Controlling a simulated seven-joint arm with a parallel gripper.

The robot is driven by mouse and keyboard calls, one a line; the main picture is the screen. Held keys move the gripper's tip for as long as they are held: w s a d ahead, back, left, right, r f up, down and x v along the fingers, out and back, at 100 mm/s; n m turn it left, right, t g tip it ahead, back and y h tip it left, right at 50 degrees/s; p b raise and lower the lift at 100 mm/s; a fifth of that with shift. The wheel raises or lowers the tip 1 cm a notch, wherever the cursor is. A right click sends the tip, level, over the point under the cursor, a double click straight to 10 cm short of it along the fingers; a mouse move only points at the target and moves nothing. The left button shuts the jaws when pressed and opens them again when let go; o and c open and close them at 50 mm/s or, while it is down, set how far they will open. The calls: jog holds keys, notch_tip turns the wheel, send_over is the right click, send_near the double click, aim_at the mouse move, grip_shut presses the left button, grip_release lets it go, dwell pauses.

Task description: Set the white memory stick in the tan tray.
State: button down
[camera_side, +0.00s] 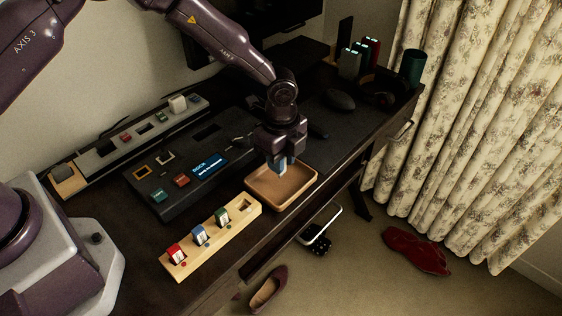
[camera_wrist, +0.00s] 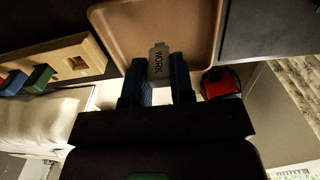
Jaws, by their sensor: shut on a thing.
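My gripper (camera_side: 280,165) points down over the back part of the tan tray (camera_side: 290,191). In the wrist view my gripper (camera_wrist: 159,78) has its two blue fingers shut on the white memory stick (camera_wrist: 159,62), which is labelled "WORK". The stick shows between the fingers, with the tan tray (camera_wrist: 130,20) behind it. In the side view the fingers mostly hide the stick. I cannot tell whether its lower end touches the tray floor. The tray looks empty otherwise.
A pale wooden rack (camera_side: 214,238) beside the tray holds red (camera_side: 176,253), blue (camera_side: 199,235) and green (camera_side: 222,216) sticks; its right-hand slot is empty. A dark dock (camera_side: 165,195) lies behind the rack. A mouse (camera_side: 340,100) sits further back.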

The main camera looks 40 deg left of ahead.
jog(key=shift+f, duration=0.65)
jog(key=shift+f, duration=0.1)
jog(key=c, duration=1)
grip_release()
